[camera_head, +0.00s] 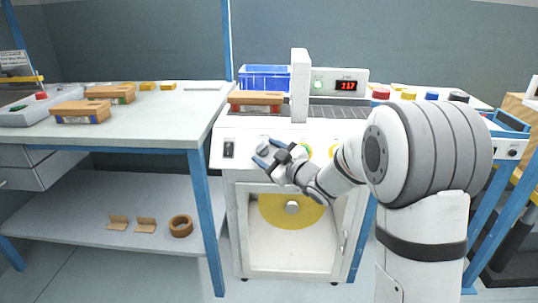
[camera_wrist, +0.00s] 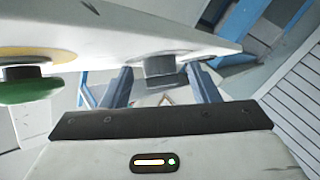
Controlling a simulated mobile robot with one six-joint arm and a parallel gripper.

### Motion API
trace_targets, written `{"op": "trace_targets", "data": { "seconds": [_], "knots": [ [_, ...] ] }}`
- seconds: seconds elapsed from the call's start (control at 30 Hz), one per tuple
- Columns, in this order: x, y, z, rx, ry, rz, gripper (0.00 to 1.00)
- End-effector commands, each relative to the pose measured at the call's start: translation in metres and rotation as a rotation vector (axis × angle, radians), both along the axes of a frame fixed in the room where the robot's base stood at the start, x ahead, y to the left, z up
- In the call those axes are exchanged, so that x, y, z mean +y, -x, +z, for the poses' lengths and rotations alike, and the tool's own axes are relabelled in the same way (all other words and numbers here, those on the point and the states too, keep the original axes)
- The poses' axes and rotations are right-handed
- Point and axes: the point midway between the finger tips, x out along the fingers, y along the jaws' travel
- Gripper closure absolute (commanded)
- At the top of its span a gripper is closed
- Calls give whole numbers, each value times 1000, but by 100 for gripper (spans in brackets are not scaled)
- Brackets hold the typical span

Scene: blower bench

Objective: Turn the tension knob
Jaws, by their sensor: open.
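The grey knob (camera_head: 262,150) sits on the sloping white front panel of the blower machine (camera_head: 250,130), right of a black rocker switch. My gripper (camera_head: 268,153) is at the panel, its blue fingers open on either side of the knob. In the wrist view the knob (camera_wrist: 158,66) hangs from the panel's face between the two blue fingers (camera_wrist: 160,74), with visible gaps on both sides. The fingers do not appear to press on it. In the head view the fingers partly hide the knob.
A green button (camera_head: 306,149) on a yellow ring is right of the gripper; it also shows in the wrist view (camera_wrist: 38,88). The black rocker switch (camera_head: 229,149) is left. A red display (camera_head: 346,86) reads about 117. A workbench (camera_head: 160,115) with cardboard boxes stands left.

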Motion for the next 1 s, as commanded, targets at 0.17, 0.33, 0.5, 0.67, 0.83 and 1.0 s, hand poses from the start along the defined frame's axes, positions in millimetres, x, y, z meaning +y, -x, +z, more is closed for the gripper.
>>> {"op": "trace_targets", "data": {
  "seconds": [0.17,0.33,0.5,0.67,0.83,1.0],
  "knots": [
    [0,0,0,0,0,0,47],
    [-1,0,0,0,0,-1,61],
    [-1,0,0,0,1,-1,74],
    [-1,0,1,-1,1,-2,88],
    [-2,0,2,0,5,2,88],
    [-3,-2,5,0,37,33,88]
  ]
}}
